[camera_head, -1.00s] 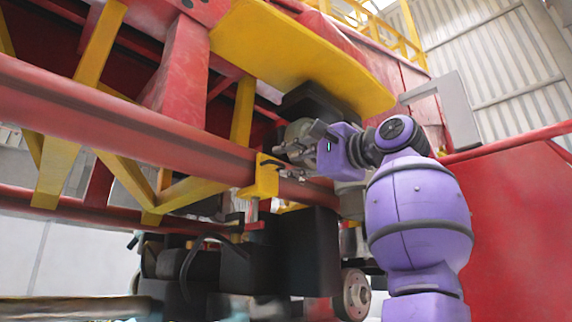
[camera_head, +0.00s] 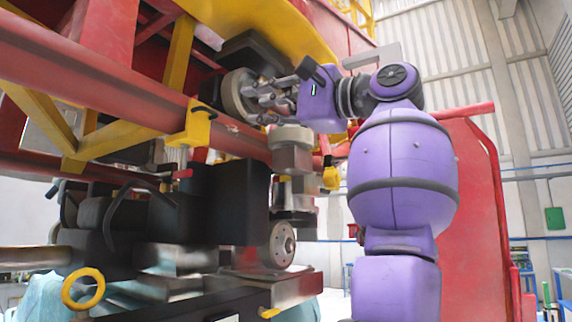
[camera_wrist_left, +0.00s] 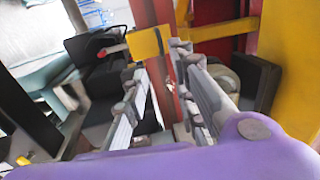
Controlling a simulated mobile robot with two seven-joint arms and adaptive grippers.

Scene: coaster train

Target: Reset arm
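My left gripper (camera_head: 264,101) is at the end of the purple arm (camera_head: 402,170), beside the red rail (camera_head: 120,90) of the coaster train. In the head view its fingers overlap a round grey wheel (camera_head: 235,96); I cannot tell whether they touch it. In the left wrist view the two grey fingers of the left gripper (camera_wrist_left: 155,62) stand apart with nothing held between them. The red rail (camera_wrist_left: 165,60) and a yellow block (camera_wrist_left: 148,43) show behind the gap. My right gripper is in neither view.
A yellow bracket (camera_head: 192,127) is on the rail, left of the gripper. Black machinery (camera_head: 237,205) and a lower wheel (camera_head: 281,245) are below. A red panel (camera_head: 465,215) stands right of the arm, with open floor beyond.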

